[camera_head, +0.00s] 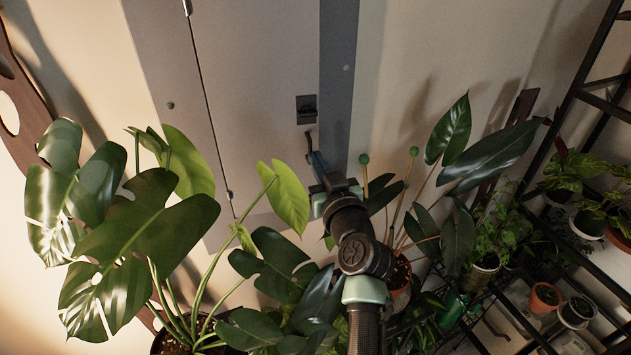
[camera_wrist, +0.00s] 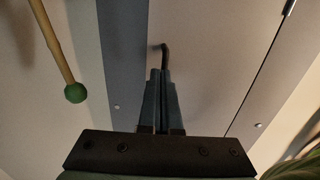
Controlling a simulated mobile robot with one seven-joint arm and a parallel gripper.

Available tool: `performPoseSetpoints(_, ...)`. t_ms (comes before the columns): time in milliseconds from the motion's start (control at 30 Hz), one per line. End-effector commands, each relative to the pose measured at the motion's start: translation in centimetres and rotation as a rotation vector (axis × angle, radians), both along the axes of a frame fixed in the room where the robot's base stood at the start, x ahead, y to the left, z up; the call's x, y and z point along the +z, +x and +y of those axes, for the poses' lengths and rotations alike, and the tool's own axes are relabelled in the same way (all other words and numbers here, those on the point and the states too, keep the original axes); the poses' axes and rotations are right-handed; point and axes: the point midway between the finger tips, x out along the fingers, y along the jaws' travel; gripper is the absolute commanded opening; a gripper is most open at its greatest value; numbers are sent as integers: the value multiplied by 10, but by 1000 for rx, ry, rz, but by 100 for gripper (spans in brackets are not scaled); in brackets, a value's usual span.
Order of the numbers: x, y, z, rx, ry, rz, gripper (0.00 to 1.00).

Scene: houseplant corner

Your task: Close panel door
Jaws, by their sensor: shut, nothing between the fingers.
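The grey panel (camera_head: 165,65) is on the wall in the upper middle of the head view. Its door (camera_head: 255,70) has a dark seam and hinges along its left edge. It looks nearly flush with the frame, but I cannot tell whether it is fully shut. A black latch plate (camera_head: 307,108) sits near the door's right edge. My gripper (camera_head: 316,160) is just below it, fingers together and empty. In the wrist view, a dark hooked handle (camera_wrist: 164,48) stands just beyond my fingertips (camera_wrist: 162,75); I cannot tell whether they touch. The door (camera_wrist: 215,55) also shows there.
A large-leaved plant (camera_head: 140,230) stands at lower left, with some leaves in front of the panel. Another plant (camera_head: 450,140) is right of my arm. A black shelf rack (camera_head: 575,95) with potted plants fills the right side. A green-tipped stake (camera_wrist: 74,92) is close by.

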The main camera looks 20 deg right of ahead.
Motion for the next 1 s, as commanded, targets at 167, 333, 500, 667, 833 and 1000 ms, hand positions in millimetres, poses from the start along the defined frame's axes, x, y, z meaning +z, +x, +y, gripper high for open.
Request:
performPoseSetpoints(167,-7,19,-10,-1,-1,-3,0)
performPoseSetpoints(333,-5,33,-14,0,0,-1,0)
performPoseSetpoints(500,-1,39,-16,-1,0,-1,0)
performPoseSetpoints(667,3,40,-16,-1,0,-3,0)
performPoseSetpoints(833,4,40,-16,-1,-2,-7,0)
performPoseSetpoints(1000,6,40,-15,-1,-2,-11,0)
